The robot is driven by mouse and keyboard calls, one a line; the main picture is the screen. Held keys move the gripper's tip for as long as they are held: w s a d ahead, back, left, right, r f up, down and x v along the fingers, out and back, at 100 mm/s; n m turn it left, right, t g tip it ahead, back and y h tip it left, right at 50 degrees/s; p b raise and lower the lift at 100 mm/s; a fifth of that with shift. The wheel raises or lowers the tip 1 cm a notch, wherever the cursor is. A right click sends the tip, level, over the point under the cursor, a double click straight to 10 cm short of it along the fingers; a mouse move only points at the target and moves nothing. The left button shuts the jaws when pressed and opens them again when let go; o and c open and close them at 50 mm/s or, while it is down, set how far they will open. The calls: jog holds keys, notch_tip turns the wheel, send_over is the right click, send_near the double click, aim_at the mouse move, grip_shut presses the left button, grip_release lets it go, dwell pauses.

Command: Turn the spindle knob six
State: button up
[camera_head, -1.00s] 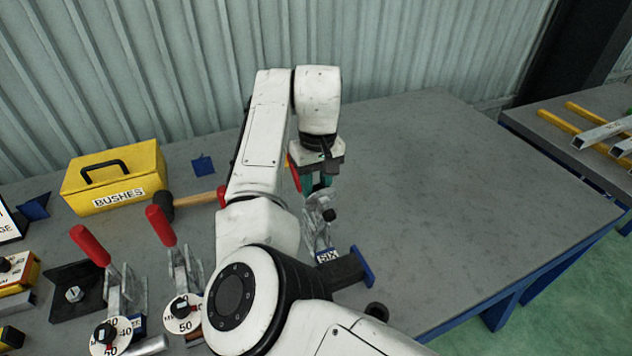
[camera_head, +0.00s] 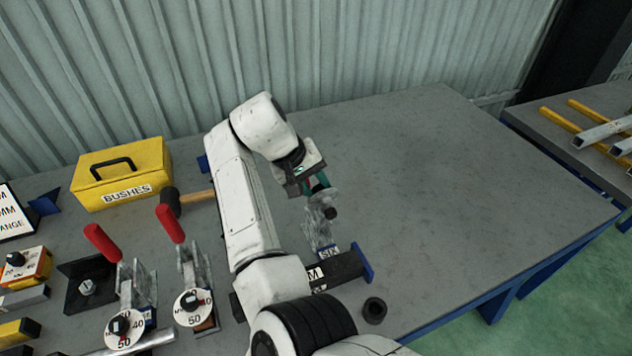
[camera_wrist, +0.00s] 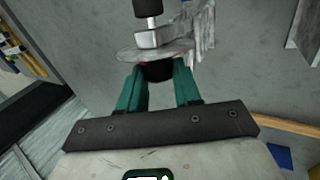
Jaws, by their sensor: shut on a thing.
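The clamp labelled SIX (camera_head: 318,235) stands on the grey bench in the head view, to the right of my forearm. In the wrist view its round dial disc (camera_wrist: 150,53) is seen nearly edge-on, with the metal clamp body and a black-tipped spindle (camera_wrist: 147,10) beyond it. Spindle knob six (camera_wrist: 157,71) is dark with a little red and lies between my teal fingers, in front of the disc. My gripper (camera_head: 319,184) is tilted and shut on this knob; it also shows in the wrist view (camera_wrist: 159,82). The dial's numbers are hidden.
Two red-handled clamps with dials (camera_head: 125,328) (camera_head: 193,303) stand to the left. A yellow BUSHES box (camera_head: 122,172) and a hammer (camera_head: 185,198) lie behind them. A black ring (camera_head: 374,310) lies near the front. The bench's right side is clear.

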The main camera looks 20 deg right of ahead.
dwell(0.4)
jog(key=o, duration=1)
jog(key=shift+o, duration=0.2)
jog(key=shift+a, duration=0.1)
jog(key=b+v, duration=0.1)
jog(key=v, duration=0.9)
jog(key=shift+a+r+b, duration=0.25)
jog(key=shift+r+b, duration=0.05)
jog(key=shift+r, duration=0.05)
